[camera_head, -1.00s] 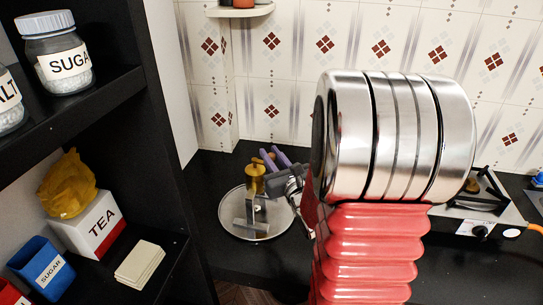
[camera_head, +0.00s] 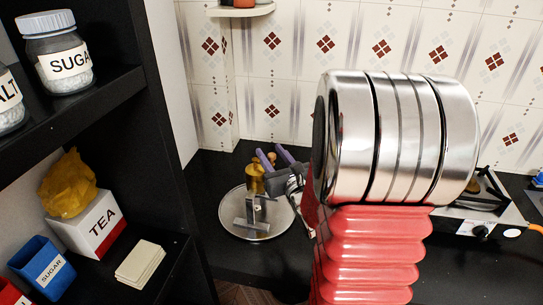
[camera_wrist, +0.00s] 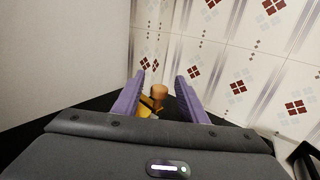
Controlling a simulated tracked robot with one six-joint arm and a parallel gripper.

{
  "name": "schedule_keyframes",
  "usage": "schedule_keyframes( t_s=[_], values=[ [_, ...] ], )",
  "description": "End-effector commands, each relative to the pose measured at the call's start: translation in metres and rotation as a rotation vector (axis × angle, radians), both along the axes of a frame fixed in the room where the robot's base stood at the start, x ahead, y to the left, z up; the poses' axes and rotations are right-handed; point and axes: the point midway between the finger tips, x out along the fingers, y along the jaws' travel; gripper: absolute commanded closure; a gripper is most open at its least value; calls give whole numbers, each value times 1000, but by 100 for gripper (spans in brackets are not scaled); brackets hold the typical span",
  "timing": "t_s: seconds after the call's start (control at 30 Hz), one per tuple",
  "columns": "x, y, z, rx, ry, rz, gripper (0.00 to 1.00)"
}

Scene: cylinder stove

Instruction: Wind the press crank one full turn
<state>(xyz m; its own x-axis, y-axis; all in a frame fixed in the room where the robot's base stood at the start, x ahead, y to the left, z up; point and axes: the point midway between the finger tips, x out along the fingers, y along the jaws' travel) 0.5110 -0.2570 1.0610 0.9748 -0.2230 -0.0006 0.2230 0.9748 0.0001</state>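The press stands on the dark counter. It has a round silvery plate (camera_head: 270,232), a grey metal bracket and a brass body (camera_head: 255,180). The crank's wooden knob (camera_head: 272,155) shows at the top of the press, and it also shows in the wrist view (camera_wrist: 158,91) with brass parts below it. My gripper (camera_head: 271,150) is at the top of the press, with its two purple fingers apart. In the wrist view my gripper (camera_wrist: 161,79) is open, and the knob appears between the fingers. I cannot tell whether they touch it. My arm hides the right side of the press.
A dark shelf unit (camera_head: 170,170) stands at the left with a sugar jar (camera_head: 58,55), a tea box (camera_head: 85,225) and a blue sugar box (camera_head: 45,265). A stove (camera_head: 490,215) is at the right. The tiled wall (camera_head: 270,80) is close behind the press.

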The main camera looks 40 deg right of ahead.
Motion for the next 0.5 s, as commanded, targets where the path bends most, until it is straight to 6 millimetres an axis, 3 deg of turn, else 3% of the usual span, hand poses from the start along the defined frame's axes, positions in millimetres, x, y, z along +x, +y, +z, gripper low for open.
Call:
schedule_keyframes(
  t_s=[0.5],
  values=[
    [0, 0, 50, -4, -3, 0, 61]
  ],
)
